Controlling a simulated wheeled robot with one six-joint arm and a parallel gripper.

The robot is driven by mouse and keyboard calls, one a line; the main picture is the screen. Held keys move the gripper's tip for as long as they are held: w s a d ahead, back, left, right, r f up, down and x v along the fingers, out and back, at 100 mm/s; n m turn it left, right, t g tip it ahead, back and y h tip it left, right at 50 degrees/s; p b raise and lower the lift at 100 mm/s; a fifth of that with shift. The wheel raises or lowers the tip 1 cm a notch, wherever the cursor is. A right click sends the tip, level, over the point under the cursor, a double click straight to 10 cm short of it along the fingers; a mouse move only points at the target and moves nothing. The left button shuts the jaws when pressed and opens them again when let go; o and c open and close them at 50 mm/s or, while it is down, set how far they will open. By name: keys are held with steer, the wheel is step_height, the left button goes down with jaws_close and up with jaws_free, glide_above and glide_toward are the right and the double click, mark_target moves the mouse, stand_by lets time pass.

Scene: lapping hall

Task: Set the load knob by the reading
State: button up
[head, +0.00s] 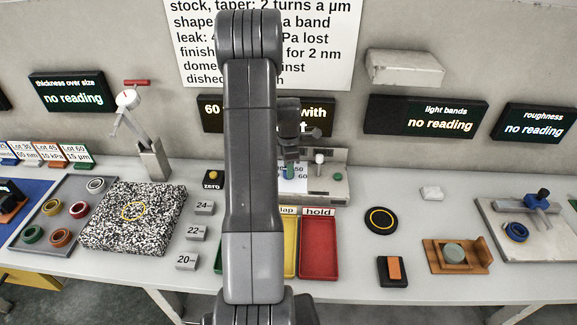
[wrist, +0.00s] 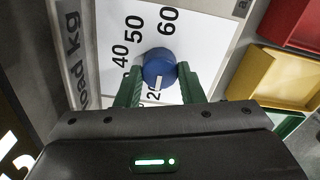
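The load knob (wrist: 159,66) is a blue round knob on a white dial plate (wrist: 100,30) marked "load kg". Numbers 20, 40, 50 and 60 show in the wrist view. A white mark on the knob's near side lies toward the 20. My gripper (wrist: 160,80) has its green fingers on either side of the knob, very close to it; whether they press on it I cannot tell. In the head view my gripper (head: 290,160) is down at the dial, partly behind my arm. The thickness (head: 72,92), light bands (head: 425,117) and roughness (head: 535,123) displays say "no reading".
A yellow tray (head: 290,245) and a red tray (head: 319,250) lie in front of the dial. A white peg and green button stand right of it. A speckled block (head: 135,220) sits left.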

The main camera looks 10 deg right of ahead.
steer(key=shift+c, duration=0.9)
